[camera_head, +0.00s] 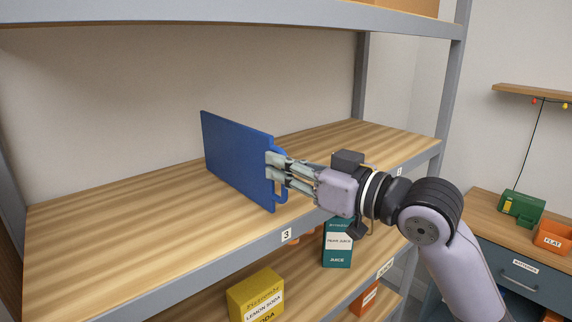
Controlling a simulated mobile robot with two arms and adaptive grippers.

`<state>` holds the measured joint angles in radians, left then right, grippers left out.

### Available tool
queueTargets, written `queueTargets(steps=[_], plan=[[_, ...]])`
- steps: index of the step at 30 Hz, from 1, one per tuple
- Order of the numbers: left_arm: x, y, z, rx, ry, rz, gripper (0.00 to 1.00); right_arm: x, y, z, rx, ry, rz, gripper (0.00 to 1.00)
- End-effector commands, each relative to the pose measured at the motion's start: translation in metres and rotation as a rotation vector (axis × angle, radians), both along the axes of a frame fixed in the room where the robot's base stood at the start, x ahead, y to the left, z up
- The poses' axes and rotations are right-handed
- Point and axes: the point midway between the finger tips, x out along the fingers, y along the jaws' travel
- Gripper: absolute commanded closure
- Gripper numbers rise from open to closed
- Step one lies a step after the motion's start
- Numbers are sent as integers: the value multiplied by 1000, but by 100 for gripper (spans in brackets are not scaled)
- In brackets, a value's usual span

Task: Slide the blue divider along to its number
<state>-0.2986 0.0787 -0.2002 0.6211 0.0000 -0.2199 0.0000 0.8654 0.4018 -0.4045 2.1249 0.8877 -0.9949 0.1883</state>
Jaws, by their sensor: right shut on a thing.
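The blue divider (236,158) stands upright on the wooden middle shelf (115,230), in the head view. It has a handle (281,193) at its front edge. My right gripper (273,170) is shut on the divider at that front edge, its fingers partly hiding the handle. A label with the number 3 (286,235) is on the shelf's front edge, just right of and below the divider's front end. Another label (399,171) sits further right, too small to read surely. My left gripper is not in view.
The shelf is bare on both sides of the divider. A grey upper shelf (230,15) lies above. Below stand a yellow lemon soda box (255,295) and a teal juice carton (338,243). At the right is a cabinet (520,275) with a green case (521,207).

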Motion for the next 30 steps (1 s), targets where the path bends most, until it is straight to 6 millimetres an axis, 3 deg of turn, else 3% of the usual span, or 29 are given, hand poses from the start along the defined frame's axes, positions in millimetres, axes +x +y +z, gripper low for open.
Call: queueTargets(steps=[1, 2, 11, 22, 30], plan=[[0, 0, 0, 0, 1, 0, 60, -2, 2, -1, 1, 2, 8, 100], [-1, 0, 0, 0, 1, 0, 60, -2, 3, -1, 1, 2, 8, 90], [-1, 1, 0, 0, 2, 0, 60, -1, 2, -1, 0, 1, 6, 70], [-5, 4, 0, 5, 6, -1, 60, -3, -3, -1, -1, 1, 2, 70], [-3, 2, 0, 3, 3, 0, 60, -35, -40, -2, -5, 0, 0, 70]])
